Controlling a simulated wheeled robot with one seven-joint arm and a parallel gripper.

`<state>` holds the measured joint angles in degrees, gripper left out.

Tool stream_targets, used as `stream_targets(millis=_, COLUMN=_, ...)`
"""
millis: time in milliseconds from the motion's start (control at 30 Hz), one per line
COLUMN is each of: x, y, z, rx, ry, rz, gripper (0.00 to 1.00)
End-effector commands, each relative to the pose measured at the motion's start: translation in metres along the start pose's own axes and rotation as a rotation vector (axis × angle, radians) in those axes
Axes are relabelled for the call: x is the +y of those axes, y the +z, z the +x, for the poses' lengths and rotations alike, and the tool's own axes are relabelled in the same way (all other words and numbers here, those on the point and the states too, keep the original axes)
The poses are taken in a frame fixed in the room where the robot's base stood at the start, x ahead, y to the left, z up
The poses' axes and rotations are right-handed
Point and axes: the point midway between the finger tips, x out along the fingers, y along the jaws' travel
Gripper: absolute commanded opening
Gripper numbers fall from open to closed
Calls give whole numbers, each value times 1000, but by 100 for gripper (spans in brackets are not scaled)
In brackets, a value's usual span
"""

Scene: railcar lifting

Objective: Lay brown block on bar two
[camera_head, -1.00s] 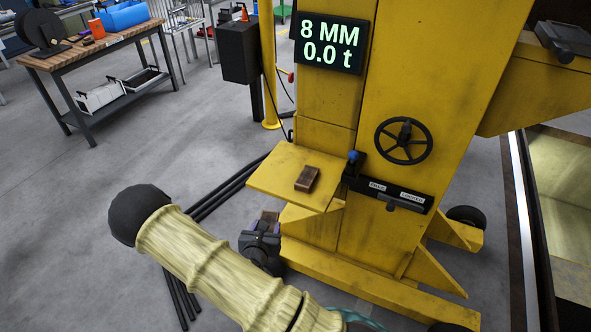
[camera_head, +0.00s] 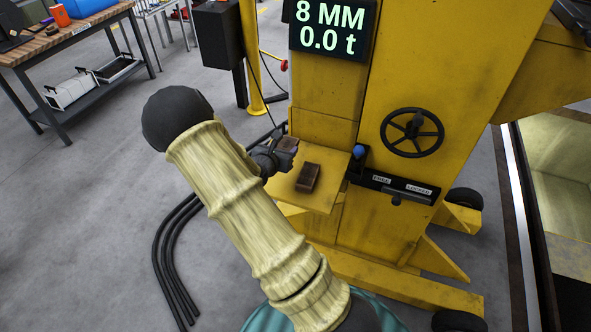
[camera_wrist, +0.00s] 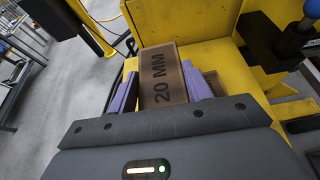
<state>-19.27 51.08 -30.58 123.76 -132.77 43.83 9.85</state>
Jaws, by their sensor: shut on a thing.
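My gripper (camera_head: 275,156) is shut on a brown block (camera_wrist: 162,72) marked "20 MM", which sits between the two purple fingers in the wrist view. In the head view the held block (camera_head: 287,145) shows small at the gripper's tip, beside the left edge of the yellow shelf (camera_head: 325,195). I cannot tell which thing is bar two.
The yellow lifting column carries a display (camera_head: 332,27) reading "8 MM 0.0 t", a black handwheel (camera_head: 412,132) and a lever with a blue knob (camera_head: 358,152). Black hoses (camera_head: 172,260) lie on the floor at left. A workbench (camera_head: 75,45) stands at the upper left.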

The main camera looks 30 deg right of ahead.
Motion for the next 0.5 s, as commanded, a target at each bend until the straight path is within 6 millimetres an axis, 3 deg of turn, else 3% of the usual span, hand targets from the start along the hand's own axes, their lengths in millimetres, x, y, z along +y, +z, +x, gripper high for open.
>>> stream_targets(millis=500, x=1, y=-53, z=22, rx=0, ry=1, rz=-2, gripper=26)
